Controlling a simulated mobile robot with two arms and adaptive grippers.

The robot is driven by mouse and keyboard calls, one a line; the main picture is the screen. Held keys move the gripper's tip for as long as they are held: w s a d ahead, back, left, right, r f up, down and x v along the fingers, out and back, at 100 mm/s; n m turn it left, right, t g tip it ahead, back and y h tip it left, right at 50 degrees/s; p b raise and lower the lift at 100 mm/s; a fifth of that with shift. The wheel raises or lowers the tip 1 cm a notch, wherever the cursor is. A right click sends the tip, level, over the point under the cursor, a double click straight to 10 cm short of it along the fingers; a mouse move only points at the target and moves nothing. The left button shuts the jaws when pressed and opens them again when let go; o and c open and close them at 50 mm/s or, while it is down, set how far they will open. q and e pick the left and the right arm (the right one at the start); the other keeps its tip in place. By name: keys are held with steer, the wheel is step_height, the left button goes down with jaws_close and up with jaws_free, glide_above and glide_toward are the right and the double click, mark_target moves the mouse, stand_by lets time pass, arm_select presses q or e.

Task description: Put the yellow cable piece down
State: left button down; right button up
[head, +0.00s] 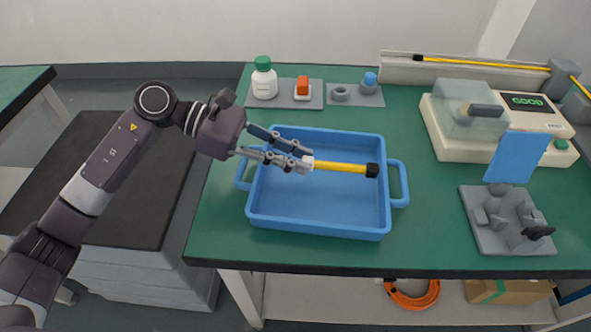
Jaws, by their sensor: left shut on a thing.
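The yellow cable piece (342,168) has a black end on the right and a white end on the left. My left gripper (306,163) is shut on its white end. The cable piece lies roughly level, over the inside of the blue tray (320,231). I cannot tell whether it touches the tray floor or hangs above it. The tray stands on the green table and has a handle at each side. My right gripper does not show.
A white bottle (264,82) and an orange-topped item (302,88) stand behind the tray. A beige tester (505,125) reading GOOD and a grey fixture (507,220) with a blue panel (519,157) stand right. Green table (425,225) is bare between tray and fixture.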

mark_target(295, 181)
arm_select(q)
step_height(295, 181, down, 4)
steer(key=shift+r, duration=0.1)
steer(key=shift+f, duration=0.2)
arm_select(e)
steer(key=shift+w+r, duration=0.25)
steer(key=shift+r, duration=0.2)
arm_select(q)
steer(key=shift+b, duration=0.3)
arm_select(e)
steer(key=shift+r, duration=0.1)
